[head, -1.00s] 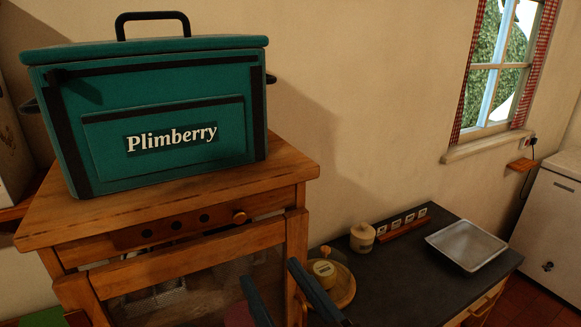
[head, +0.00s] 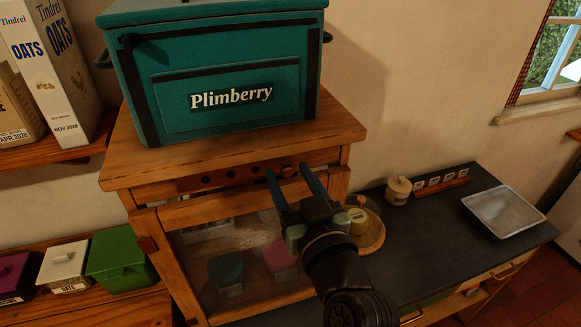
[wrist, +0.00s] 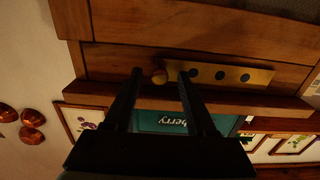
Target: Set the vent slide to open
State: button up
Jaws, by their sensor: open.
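The vent slide (head: 218,178) is a strip with three dark round spots and a round wooden knob (head: 287,171) at its right end. It runs along the top front of a wooden cabinet (head: 340,192) with a clear door. In the wrist view the strip (wrist: 259,78) and knob (wrist: 159,76) appear upside down. My gripper (head: 287,169) is open, its two dark fingers pointing at the cabinet front. In the wrist view the knob lies between the fingertips (wrist: 159,73); I see no clear contact. One finger partly covers the strip.
A teal Plimberry box (head: 227,60) stands on the cabinet. The clear door (head: 245,255) below shows containers inside. To the right, a dark counter (head: 425,235) holds a lidded jar (head: 398,191) and a metal tray (head: 503,212). Shelves with boxes and bins flank the left.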

jog(key=shift+w, duration=0.25)
jog(key=shift+c, duration=0.2)
jog(key=shift+s, duration=0.1)
grip_shut()
jog(key=shift+a, duration=0.15)
dwell(0.9)
